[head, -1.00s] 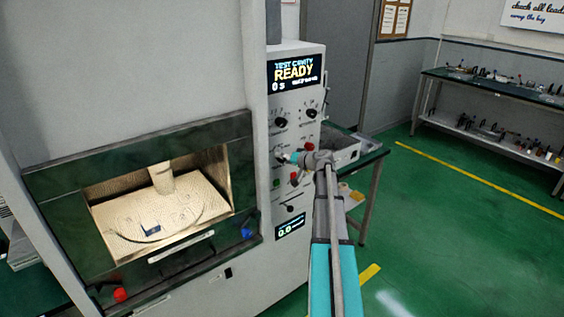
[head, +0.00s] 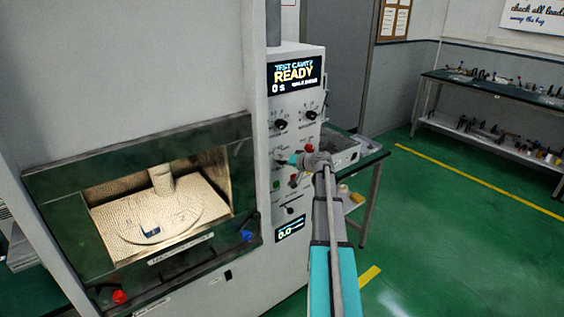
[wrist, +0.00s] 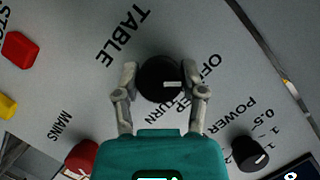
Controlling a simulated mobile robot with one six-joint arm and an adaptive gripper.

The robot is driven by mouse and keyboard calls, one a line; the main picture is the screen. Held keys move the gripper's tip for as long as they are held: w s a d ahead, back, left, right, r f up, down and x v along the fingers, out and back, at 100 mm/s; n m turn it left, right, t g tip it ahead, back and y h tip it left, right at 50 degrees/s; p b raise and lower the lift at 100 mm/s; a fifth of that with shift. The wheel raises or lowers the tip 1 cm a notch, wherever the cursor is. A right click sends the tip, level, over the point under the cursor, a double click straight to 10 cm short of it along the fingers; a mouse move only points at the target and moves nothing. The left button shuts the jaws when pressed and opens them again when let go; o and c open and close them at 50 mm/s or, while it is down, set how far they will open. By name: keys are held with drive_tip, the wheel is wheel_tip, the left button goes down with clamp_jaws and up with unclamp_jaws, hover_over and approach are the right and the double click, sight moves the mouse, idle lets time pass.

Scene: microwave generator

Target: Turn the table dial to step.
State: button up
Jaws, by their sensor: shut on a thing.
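The table dial (wrist: 155,80) is a round black knob under the word TABLE in the wrist view. Its white mark points right, between the OFF label and the partly hidden STEP label. The TURN label shows below the knob. My gripper (wrist: 162,84) is shut on the dial, with one finger on each side of it.
In the wrist view the power knob (wrist: 249,153), red mains knob (wrist: 82,157) and red stop button (wrist: 20,50) are close by. The lit cavity (head: 160,205) is left of the panel. A bench with a metal tray (head: 345,152) stands behind my arm.

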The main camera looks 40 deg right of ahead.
drive_tip(key=shift+f+m+b, duration=0.1)
drive_tip(key=shift+m+b, duration=0.2)
drive_tip(key=m+t+y+b, duration=0.1)
drive_tip(key=m+y+b, duration=0.1)
drive_tip(key=m, duration=0.1)
drive_tip(key=shift+f, duration=0.1)
drive_tip(key=shift+m+t+y+b, duration=0.6)
drive_tip(key=shift+m+b, duration=0.6)
drive_tip(key=shift+m, duration=0.6)
drive_tip(key=shift+r, duration=0.2)
drive_tip(key=o, duration=1.2)
drive_tip(key=shift+c, duration=0.2)
drive_tip(key=v, duration=1.2)
